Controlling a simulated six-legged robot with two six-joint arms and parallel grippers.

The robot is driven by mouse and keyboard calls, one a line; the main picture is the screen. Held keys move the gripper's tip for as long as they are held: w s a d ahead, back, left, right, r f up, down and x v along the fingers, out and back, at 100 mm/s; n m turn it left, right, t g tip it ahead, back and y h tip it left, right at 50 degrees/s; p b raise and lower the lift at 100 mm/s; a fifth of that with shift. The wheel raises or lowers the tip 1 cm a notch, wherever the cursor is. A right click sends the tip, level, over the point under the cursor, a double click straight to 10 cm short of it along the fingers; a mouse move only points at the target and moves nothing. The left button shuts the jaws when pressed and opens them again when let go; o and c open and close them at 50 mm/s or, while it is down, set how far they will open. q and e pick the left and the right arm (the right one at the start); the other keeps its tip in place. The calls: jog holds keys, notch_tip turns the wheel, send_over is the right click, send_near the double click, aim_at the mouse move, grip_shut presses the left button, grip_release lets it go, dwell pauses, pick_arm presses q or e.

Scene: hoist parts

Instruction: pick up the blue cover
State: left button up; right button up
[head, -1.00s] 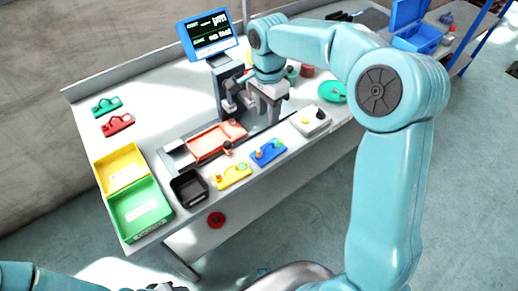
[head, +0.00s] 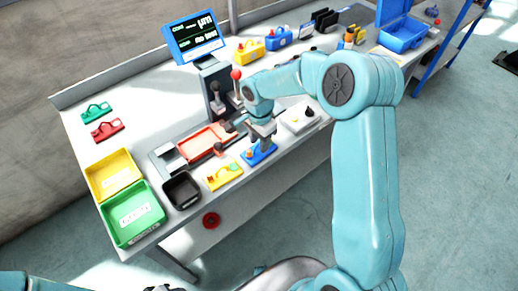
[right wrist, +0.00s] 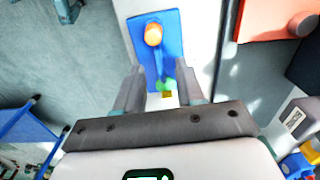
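The blue cover (head: 260,153) is a flat plate lying near the front edge of the workbench, with an orange knob and a green piece on it. It also shows in the right wrist view (right wrist: 172,22), beyond my fingers. My right gripper (head: 262,137) is above it in the head view and hides part of it. In the right wrist view my right gripper (right wrist: 160,92) is open, with one finger on each side of the cover's near end and nothing gripped. Part of my left arm shows at the bottom left of the head view; its gripper does not.
A yellow cover (head: 223,174) lies left of the blue one, and a pale grey block (head: 297,119) lies right. An orange tray (head: 206,143) and a black bin (head: 182,191) are close by. A display (head: 195,38) stands behind. Open floor lies in front.

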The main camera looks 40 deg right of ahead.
jog(key=shift+a+f, duration=0.1)
jog(key=shift+f, duration=0.8)
grip_shut()
